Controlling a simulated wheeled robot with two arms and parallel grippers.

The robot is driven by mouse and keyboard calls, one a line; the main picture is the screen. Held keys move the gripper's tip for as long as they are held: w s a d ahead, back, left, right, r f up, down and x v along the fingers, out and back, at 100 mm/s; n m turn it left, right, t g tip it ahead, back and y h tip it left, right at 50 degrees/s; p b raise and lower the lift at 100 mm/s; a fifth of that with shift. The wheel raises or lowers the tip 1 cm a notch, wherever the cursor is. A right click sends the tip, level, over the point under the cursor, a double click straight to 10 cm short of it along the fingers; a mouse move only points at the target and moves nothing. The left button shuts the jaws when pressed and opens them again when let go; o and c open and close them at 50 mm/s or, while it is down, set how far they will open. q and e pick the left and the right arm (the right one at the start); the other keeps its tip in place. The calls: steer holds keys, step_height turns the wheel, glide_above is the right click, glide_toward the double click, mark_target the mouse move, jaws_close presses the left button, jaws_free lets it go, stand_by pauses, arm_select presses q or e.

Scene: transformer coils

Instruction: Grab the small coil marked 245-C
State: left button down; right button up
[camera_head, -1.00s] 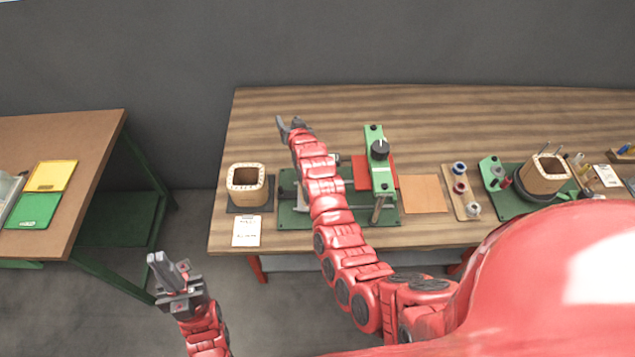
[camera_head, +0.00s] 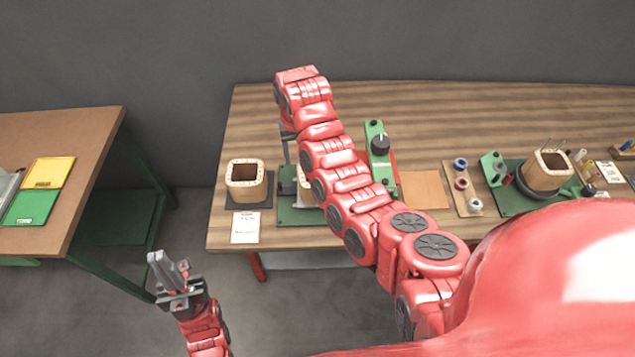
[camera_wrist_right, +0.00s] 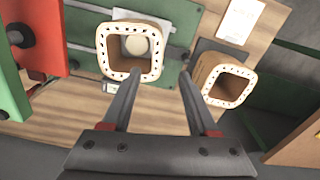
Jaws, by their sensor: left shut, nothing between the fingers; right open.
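A square wooden coil (camera_head: 246,175) with a hollow middle stands upright on a dark pad at the left of the workbench. In the right wrist view it is the coil at right (camera_wrist_right: 228,87). A second square coil (camera_wrist_right: 131,72) is at the green fixture in that view; my right arm mostly hides it in the head view. I cannot read 245-C on either. My right gripper (camera_wrist_right: 160,80) is open and empty, pointing down above the bench, its left fingertip near the second coil's rim. My left gripper (camera_head: 168,267) is shut and empty, in front of the bench's left end.
A third coil (camera_head: 547,170) stands in a green winder at right. A paper card (camera_head: 245,228) lies before the dark pad. The green fixture has an upright post with a black knob (camera_head: 380,144). A spool rack (camera_head: 461,190) is right of it. A side table (camera_head: 90,150) stands left.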

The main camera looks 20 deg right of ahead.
mark_target(301, 176)
step_height(301, 176, down, 8)
steer(key=b, duration=0.6)
steer(key=shift+f, duration=0.25)
steer(key=shift+d+f+p, duration=0.1)
steer(key=shift+f+p, duration=0.3)
steer(key=shift+p, duration=0.05)
step_height(301, 176, down, 3)
steer(key=shift+d+p, duration=0.1)
steer(key=shift+p, duration=0.85)
steer(key=shift+w+f, duration=0.1)
steer(key=shift+f, duration=0.5)
steer(key=shift+c, duration=0.2)
jaws_close()
